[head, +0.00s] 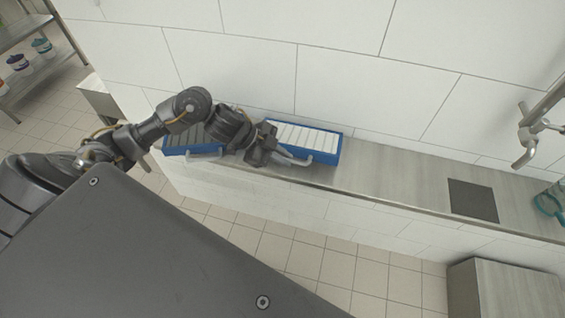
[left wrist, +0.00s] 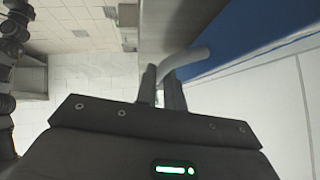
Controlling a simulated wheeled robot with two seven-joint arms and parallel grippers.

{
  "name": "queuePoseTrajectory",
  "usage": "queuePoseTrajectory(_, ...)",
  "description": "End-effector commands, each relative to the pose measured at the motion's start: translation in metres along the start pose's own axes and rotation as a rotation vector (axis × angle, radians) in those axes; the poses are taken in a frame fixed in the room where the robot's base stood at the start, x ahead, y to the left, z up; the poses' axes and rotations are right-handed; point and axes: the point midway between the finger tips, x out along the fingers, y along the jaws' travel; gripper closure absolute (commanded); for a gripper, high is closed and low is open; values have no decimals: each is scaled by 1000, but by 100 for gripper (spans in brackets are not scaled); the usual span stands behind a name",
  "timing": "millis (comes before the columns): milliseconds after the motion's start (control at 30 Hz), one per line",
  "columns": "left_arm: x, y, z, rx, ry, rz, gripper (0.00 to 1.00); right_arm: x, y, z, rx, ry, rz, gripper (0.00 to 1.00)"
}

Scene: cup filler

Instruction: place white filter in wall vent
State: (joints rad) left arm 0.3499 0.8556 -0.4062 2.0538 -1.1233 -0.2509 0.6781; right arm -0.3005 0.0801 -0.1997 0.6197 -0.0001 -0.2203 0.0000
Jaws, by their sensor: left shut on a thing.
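The white filter (head: 330,148) has a blue frame, white slats and a grey handle on its front. It sits on the steel ledge against the tiled wall in the head view. My left gripper (head: 272,152) is at its left front side, shut on the handle. In the left wrist view the fingers (left wrist: 162,90) close around the grey handle (left wrist: 185,61), beside the blue frame (left wrist: 235,35). My left arm and gripper hide part of the filter's left side. No wall vent is seen in either view. My right gripper is not in view.
A second blue-framed filter with dark slats (head: 176,145) stands just left, partly behind my arm. The steel ledge (head: 390,178) is clear to the right up to a dark square plate (head: 472,200). A tap (head: 530,140) and a teal object (head: 549,204) are at far right.

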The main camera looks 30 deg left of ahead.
Motion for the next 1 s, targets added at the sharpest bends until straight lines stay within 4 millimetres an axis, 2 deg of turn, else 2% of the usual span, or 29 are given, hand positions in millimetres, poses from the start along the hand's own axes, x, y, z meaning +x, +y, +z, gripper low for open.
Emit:
queuePoseTrajectory(167,1,-1,3,0,2,0,100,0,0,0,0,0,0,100)
queuePoseTrajectory(267,4,-2,13,-5,-1,1,100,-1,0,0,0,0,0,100)
queuePoseTrajectory(500,23,5,30,-3,1,0,100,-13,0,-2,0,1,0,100)
queuePoseTrajectory(700,24,5,32,0,0,-1,100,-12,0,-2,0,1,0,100)
queuePoseTrajectory(733,25,6,32,-1,-1,1,87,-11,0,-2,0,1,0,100)
queuePoseTrajectory(800,24,6,32,-1,-1,1,81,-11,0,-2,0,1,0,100)
queuePoseTrajectory(1000,24,6,32,0,0,0,81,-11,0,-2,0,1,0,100)
